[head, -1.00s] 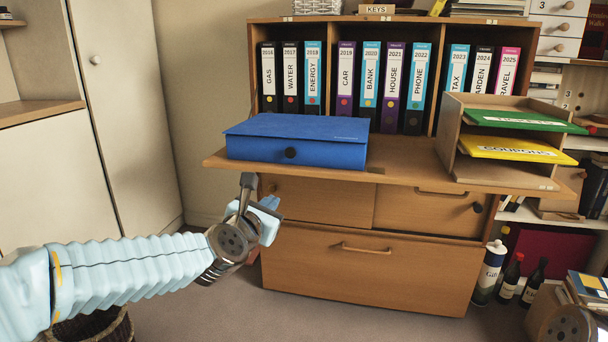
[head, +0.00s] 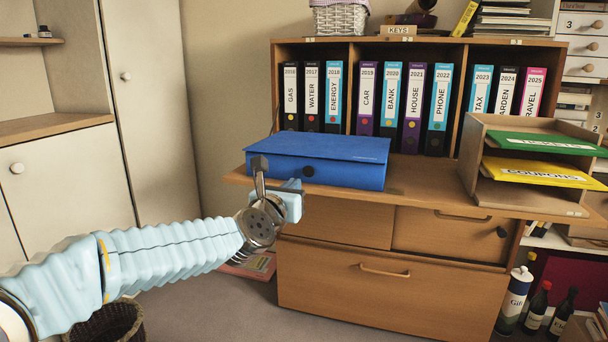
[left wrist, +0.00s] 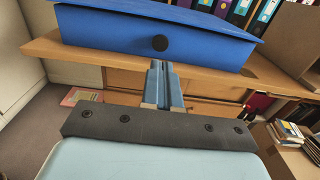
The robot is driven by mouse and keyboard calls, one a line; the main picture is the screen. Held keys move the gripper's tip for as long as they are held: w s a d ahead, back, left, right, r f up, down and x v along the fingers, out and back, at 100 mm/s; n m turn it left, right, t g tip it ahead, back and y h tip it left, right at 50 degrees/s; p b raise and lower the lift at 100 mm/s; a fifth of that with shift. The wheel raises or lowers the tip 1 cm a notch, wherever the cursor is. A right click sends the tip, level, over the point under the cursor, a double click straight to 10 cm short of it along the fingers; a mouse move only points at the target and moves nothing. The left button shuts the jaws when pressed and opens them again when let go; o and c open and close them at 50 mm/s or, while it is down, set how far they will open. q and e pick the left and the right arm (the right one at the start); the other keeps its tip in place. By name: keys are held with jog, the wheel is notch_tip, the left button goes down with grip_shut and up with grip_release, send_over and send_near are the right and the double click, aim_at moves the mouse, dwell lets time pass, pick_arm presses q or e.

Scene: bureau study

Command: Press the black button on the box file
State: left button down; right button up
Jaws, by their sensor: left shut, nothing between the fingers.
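The blue box file (head: 330,158) lies flat on the bureau's fold-down shelf. Its round black button (head: 308,171) is on the front face, facing me; the button also shows in the left wrist view (left wrist: 160,43). My left gripper (head: 259,164) is shut and empty. In the head view its tip is in front of the box's front left corner, left of the button. In the left wrist view the closed fingers (left wrist: 158,68) point toward the button, slightly below it, with a small gap seeming to remain. My right gripper is not in view.
The shelf edge (head: 420,204) lies below the box file. Labelled binders (head: 388,110) stand behind it. A wooden letter tray (head: 480,165) with green and yellow folders stands at the right. A wicker basket (head: 110,325) is on the floor.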

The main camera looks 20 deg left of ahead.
aim_at(308, 172)
pick_arm(q)
jog(key=w+p, duration=0.1)
jog(key=w, duration=0.7)
jog(key=shift+d, duration=0.15)
jog(key=shift+w, duration=0.1)
